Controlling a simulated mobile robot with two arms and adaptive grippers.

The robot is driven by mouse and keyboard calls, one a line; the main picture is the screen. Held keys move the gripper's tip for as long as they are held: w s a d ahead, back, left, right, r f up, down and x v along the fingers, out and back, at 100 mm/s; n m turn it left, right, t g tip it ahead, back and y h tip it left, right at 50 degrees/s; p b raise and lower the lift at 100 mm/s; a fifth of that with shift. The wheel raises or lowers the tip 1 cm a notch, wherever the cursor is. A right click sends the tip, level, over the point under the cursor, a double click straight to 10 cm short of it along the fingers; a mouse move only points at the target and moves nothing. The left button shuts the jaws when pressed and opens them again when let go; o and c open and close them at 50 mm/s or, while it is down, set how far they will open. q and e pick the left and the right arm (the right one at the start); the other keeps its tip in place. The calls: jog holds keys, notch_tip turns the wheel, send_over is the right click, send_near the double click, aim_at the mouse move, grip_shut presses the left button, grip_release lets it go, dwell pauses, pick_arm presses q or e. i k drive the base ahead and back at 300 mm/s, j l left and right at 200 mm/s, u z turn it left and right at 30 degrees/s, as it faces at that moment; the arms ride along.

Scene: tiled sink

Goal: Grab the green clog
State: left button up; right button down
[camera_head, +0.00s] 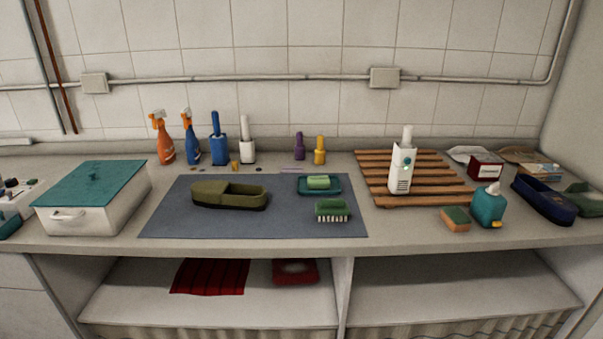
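An olive-green clog (229,195) lies on the left half of the dark grey-blue mat (180,222), on the counter. Its closed part is at the left and its open heel at the right. Neither of my grippers shows in the head view. Nothing touches the clog or covers it.
A green soap dish (333,189) with soap and a green brush (331,210) share the mat. A white box with a teal lid (95,185) stands left. Spray bottles (163,138) stand behind. A wooden rack (440,188), sponge (456,219) and navy shoe-shaped item (543,200) are right.

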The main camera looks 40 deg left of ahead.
aim_at(215, 194)
jog(key=u, duration=1.55)
jog(key=i+l, duration=0.1)
jog(key=l, duration=0.25)
jog(key=i+l, duration=0.1)
jog(key=l, duration=0.25)
jog(key=i+l, duration=0.1)
jog(key=l, duration=0.2)
jog(key=i+l+u, duration=0.1)
jog(key=l, duration=0.25)
